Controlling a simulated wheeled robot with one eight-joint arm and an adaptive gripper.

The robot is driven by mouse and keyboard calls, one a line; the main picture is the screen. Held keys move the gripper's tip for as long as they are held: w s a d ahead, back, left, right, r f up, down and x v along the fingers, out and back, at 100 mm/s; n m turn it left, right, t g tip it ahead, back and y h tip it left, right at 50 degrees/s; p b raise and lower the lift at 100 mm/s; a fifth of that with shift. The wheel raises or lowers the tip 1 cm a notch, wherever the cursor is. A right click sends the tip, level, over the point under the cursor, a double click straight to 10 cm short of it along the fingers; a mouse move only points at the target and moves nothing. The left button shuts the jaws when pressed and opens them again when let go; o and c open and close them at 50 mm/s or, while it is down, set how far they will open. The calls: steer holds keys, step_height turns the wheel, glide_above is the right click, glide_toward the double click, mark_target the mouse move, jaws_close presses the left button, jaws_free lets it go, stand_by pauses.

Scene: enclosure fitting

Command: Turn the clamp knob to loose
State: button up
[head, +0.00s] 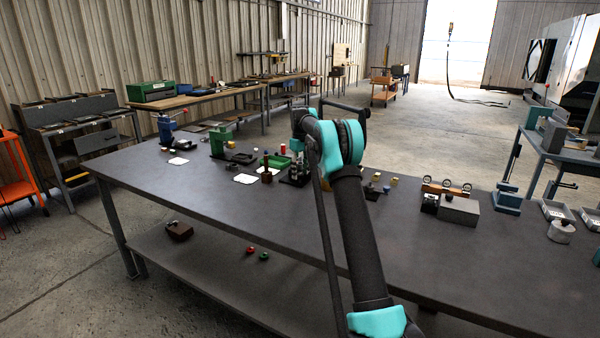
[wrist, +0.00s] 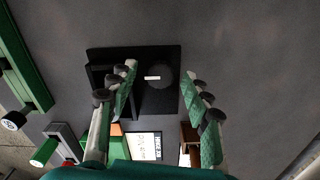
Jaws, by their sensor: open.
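In the wrist view a round dark knob (wrist: 165,78) with a short white mark sits on a black base plate (wrist: 105,54). The white mark lies roughly level across the picture, at the knob's left side. My gripper (wrist: 160,76) is open, with one finger on each side of the knob in the picture. I cannot tell how high the fingertips are above it, and no contact shows. In the head view my gripper (head: 297,164) is over the dark base on the bench, and the knob cannot be made out there.
On the bench (head: 130,178) stand a green vise (head: 218,142), a blue vise (head: 167,130) and a grey block (head: 459,211). The bench's front middle is clear.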

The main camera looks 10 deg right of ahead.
mark_target(300, 174)
step_height(300, 174, up, 12)
stand_by(0.6)
steer(key=shift+s, duration=0.1)
